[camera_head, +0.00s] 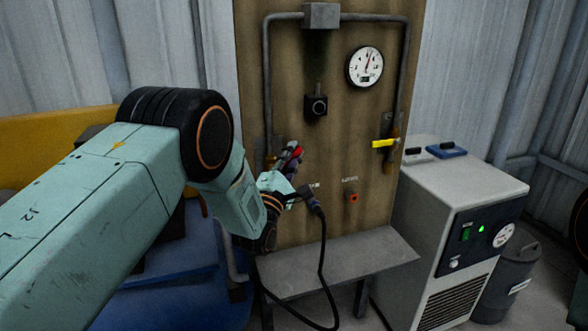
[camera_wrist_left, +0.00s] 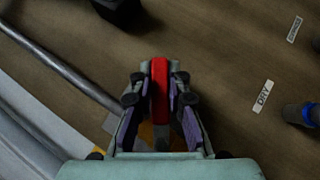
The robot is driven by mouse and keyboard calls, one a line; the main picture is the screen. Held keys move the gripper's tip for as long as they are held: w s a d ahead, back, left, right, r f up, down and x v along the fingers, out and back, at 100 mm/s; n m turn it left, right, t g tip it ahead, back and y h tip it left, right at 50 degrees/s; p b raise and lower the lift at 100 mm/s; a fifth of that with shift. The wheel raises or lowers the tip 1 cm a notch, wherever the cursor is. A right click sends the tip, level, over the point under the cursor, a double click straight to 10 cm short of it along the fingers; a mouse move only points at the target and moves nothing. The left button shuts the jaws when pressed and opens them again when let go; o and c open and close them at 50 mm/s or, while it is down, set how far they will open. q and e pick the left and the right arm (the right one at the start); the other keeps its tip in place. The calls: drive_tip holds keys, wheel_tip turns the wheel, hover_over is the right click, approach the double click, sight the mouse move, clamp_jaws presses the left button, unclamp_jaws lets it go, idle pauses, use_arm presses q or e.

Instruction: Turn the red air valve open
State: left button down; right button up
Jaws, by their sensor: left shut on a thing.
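The red air valve handle (camera_head: 298,152) is at the lower left of the brown panel, mostly hidden behind my left gripper in the head view. In the left wrist view the red handle (camera_wrist_left: 159,88) stands upright in the picture, between the two fingers. My left gripper (camera_head: 291,153) is shut on it, and its fingers also show in the left wrist view (camera_wrist_left: 160,95), one on each side. The valve body is mostly hidden; a bit of yellow shows below the handle between the fingers. My right gripper is not in view.
A yellow-handled valve (camera_head: 383,143) is on the panel's right pipe, below a round gauge (camera_head: 365,66). A black hose (camera_head: 322,255) hangs beside my gripper. A grey shelf (camera_head: 340,262) juts out below. A grey machine (camera_head: 465,195) stands right of the panel.

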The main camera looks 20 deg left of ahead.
use_arm(q)
drive_tip(key=n, duration=0.1)
drive_tip(key=n+t+y+b, duration=0.1)
drive_tip(key=n+t+y, duration=0.1)
drive_tip(key=shift+s+a+r+n+b, duration=0.25)
drive_tip(key=shift+a+r+n+b, duration=0.1)
drive_tip(key=shift+r+n, duration=0.05)
drive_tip(key=n+y, duration=0.1)
drive_tip(key=n+y+b, duration=0.1)
drive_tip(key=n+y, duration=0.1)
drive_tip(key=a+r+n+t+y, duration=0.1)
drive_tip(key=shift+s+n, duration=0.3)
drive_tip(key=n+y, duration=0.1)
drive_tip(key=n+y+b, duration=0.1)
drive_tip(key=n+y, duration=0.1)
drive_tip(key=a+n+y, duration=0.1)
drive_tip(key=n+y, duration=0.1)
drive_tip(key=shift+s+r+b, duration=0.25)
drive_tip(key=shift+s+b, duration=0.1)
drive_tip(key=shift+s+a+r+n+g+y+b, duration=0.2)
drive_tip(key=shift+n+g+y, duration=0.3)
drive_tip(key=shift+n+y, duration=0.65)
drive_tip(key=shift+s+a+f+n+g+y+b, duration=0.1)
drive_tip(key=shift+a+n+g+y+b, duration=0.3)
drive_tip(key=shift+n+y, duration=0.8)
drive_tip(key=shift+s+a+r+n+g+y+b, duration=0.1)
drive_tip(key=shift+n+g+y, duration=0.65)
drive_tip(key=shift+n, duration=0.7)
drive_tip(key=shift+n+y, duration=0.3)
